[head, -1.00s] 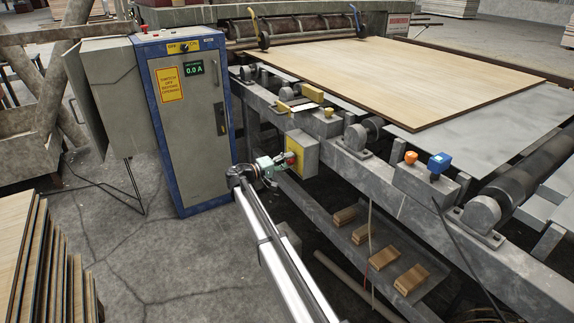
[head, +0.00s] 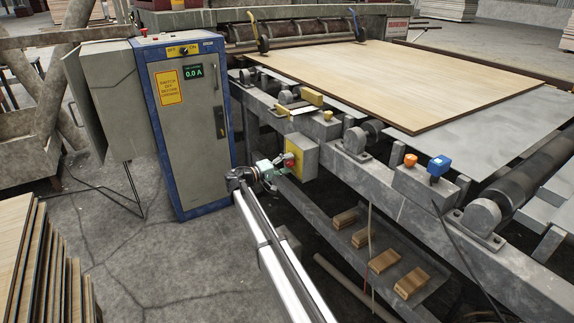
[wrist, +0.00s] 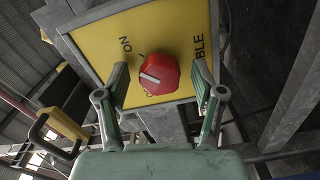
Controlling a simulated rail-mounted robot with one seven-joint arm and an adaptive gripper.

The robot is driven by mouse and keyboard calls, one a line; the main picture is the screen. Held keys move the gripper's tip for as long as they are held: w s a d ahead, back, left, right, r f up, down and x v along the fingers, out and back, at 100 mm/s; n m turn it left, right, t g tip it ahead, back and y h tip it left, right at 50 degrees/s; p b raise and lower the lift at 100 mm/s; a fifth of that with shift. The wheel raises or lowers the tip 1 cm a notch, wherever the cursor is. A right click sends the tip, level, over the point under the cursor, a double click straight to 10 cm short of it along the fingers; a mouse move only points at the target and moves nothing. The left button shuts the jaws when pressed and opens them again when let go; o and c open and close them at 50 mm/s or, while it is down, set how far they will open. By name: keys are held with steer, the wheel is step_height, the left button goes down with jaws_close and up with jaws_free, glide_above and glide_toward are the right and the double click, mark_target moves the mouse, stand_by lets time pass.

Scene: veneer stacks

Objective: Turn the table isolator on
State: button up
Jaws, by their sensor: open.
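The table isolator (head: 304,158) is a yellow-faced box with a red knob (head: 290,160) on the side of the table frame. In the wrist view the red knob (wrist: 158,74) fills the middle of the yellow plate (wrist: 178,25). Its white pointer mark lies at the knob's left side. "ON" is printed to the upper left of the knob, and a word ending "BLE" shows at the right. My gripper (wrist: 161,72) is open, with one finger on each side of the knob; contact cannot be told. My gripper also shows in the head view (head: 279,166), close to the knob.
A blue-edged grey cabinet (head: 190,130) with its own OFF/ON switch and a 0.0 A display stands left of the table. A veneer sheet (head: 400,75) lies on top. A button box (head: 420,178) with orange and blue buttons sits right. Stacked sheets (head: 35,260) stand front left.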

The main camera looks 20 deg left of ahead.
steer(key=v, duration=1.2)
